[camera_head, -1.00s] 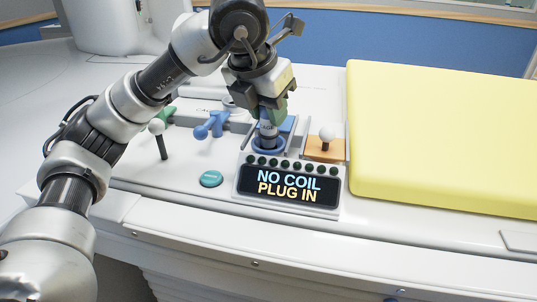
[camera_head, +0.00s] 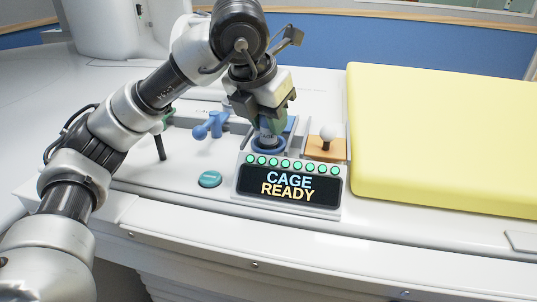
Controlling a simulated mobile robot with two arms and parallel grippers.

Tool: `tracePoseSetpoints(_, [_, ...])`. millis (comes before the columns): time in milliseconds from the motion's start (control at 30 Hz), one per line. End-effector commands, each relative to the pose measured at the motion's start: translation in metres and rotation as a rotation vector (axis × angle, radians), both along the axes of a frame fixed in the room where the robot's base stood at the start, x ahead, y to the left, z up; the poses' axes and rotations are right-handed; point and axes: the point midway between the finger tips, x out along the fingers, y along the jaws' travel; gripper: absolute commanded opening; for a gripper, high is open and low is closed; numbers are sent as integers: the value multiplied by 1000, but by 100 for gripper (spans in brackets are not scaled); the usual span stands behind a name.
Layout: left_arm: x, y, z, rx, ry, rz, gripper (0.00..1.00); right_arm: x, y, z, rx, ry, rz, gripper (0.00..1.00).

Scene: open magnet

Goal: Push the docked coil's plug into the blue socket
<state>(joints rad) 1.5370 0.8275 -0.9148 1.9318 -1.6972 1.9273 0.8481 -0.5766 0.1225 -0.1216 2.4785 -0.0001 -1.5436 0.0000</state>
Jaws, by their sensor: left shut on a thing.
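The plug (camera_head: 267,134) stands upright in the blue socket (camera_head: 268,147), just behind the display. My left gripper (camera_head: 267,118) is shut on the plug from above, and its fingers hide the plug's upper part. The display (camera_head: 289,186) reads "CAGE READY", and the row of lights (camera_head: 293,165) above it is lit green. I cannot make out the docked coil itself. My right gripper is not in view.
A blue lever (camera_head: 210,125) and a dark stick (camera_head: 160,146) stand left of the socket. A teal button (camera_head: 210,179) is in front. A yellow pad (camera_head: 440,140) fills the right.

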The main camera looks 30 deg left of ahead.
Motion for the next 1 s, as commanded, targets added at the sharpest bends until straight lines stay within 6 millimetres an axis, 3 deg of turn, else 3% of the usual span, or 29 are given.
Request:
tracePoseSetpoints(200, [0,0,0,0,0,0,4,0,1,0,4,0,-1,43])
tracePoseSetpoints(233, [0,0,0,0,0,0,34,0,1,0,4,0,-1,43])
tracePoseSetpoints(400, [0,0,0,0,0,0,59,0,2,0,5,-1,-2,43])
tracePoseSetpoints(800, [0,0,0,0,1,0,59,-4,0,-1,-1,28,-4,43])
tracePoseSetpoints(1000, [-15,2,41,-2,-5,0,59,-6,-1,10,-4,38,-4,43])
